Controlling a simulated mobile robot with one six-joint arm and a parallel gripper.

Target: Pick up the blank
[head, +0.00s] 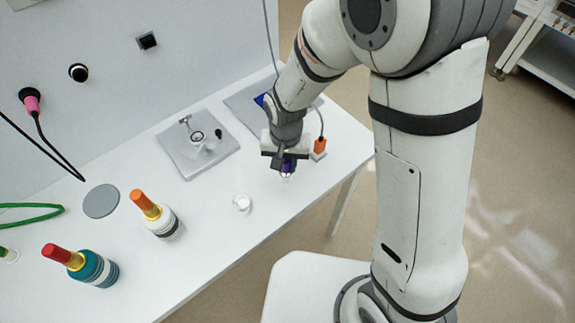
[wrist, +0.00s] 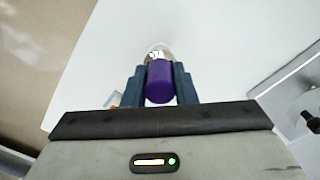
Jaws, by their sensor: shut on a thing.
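The blank, as I take it, is a purple cylinder (wrist: 160,82) with a clear, shiny far end. In the wrist view it sits between the two dark fingers of my gripper (wrist: 159,85), which are shut on its sides. In the head view my gripper (head: 287,164) points down over the right part of the white table. Only a little of the purple blank (head: 289,165) shows below the fingers there. I cannot tell whether its lower end touches the table.
An orange-topped piece (head: 319,148) stands just right of my gripper. A small white ring-shaped thing (head: 242,204) lies to the left. A grey plate with a fixture (head: 173,155) is farther back. Bottles with orange (head: 140,199) and red (head: 56,253) tops stand at the left.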

